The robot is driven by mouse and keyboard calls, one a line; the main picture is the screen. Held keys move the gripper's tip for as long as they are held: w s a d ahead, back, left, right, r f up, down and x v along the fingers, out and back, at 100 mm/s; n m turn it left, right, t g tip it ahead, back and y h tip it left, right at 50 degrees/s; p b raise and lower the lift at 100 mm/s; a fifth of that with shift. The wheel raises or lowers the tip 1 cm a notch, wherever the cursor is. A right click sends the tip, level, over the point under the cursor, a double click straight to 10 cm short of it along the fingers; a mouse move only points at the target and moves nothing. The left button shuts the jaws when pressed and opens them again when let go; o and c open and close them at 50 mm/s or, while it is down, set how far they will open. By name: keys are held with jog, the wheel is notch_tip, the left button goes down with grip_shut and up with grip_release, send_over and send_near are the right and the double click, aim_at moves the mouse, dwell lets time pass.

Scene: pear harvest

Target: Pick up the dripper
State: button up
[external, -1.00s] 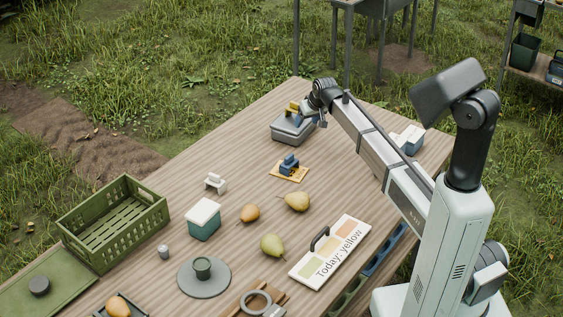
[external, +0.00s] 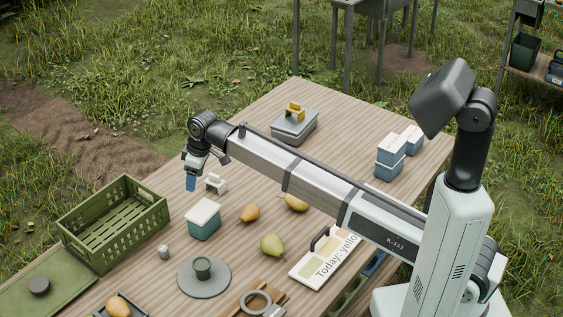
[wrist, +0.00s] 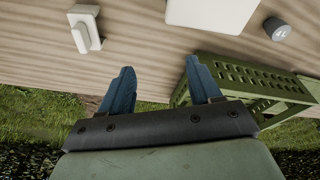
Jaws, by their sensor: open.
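My gripper (external: 190,183) has blue fingers, points down and hangs above the table's left edge, left of a small white block-shaped piece (external: 216,183). In the wrist view the fingers (wrist: 159,72) stand apart with nothing between them. The white piece also shows there at upper left (wrist: 86,28), apart from the fingers. No object is plainly recognisable as the dripper. A small dark green cup (external: 202,265) stands on a round grey plate (external: 218,284). A similar yellow piece (external: 294,111) sits on the grey scale-like box (external: 296,128) at the back.
A green slatted crate (external: 113,226) stands at the left, also near the fingers in the wrist view (wrist: 245,75). A white-lidded green box (external: 204,219), a grey cylinder (external: 163,252), several pears (external: 272,245) and a "Today: yellow" sign (external: 313,268) occupy the table.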

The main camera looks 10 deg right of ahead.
aim_at(163, 248)
jog(key=s+a+r+n+g+h, duration=0.1)
jog(key=s+a+n, duration=0.1)
jog(key=s+a, duration=0.5)
jog(key=s+a+r+n, duration=0.1)
jog(key=s+a+n, duration=0.1)
jog(key=s, duration=0.9)
jog(key=f, duration=0.3)
jog(key=a+f, duration=0.1)
jog(key=f, duration=0.4)
jog(key=shift+w+a+f, duration=0.15)
jog(key=shift+a+f, duration=0.1)
jog(key=shift+f, duration=0.05)
jog(key=shift+a+f, duration=0.25)
jog(key=shift+f, duration=1.05)
jog(key=shift+a+f, duration=0.2)
jog(key=shift+f, duration=1.05)
jog(key=c, duration=1.1)
